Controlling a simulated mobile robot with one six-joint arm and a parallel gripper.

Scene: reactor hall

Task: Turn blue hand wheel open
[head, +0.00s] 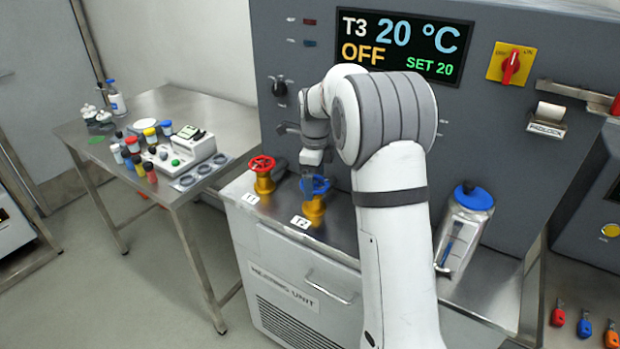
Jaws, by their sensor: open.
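The blue hand wheel (318,184) sits on a brass-coloured valve body (313,209) labelled T2, on the steel top of the heating unit. My gripper (310,180) points down at the blue wheel, with its fingers at the wheel's left and middle part. The fingers and part of the wheel overlap in the picture. I cannot tell whether they touch. The jaws are open. A red hand wheel (262,164) on a similar valve labelled T1 stands to the left.
The panel display (404,45) reads T3 20 °C, OFF, SET 20. A jar with a blue lid (466,225) stands right of my arm. A steel table (190,100) with bottles and an instrument is at left. The grey panel rises close behind the valves.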

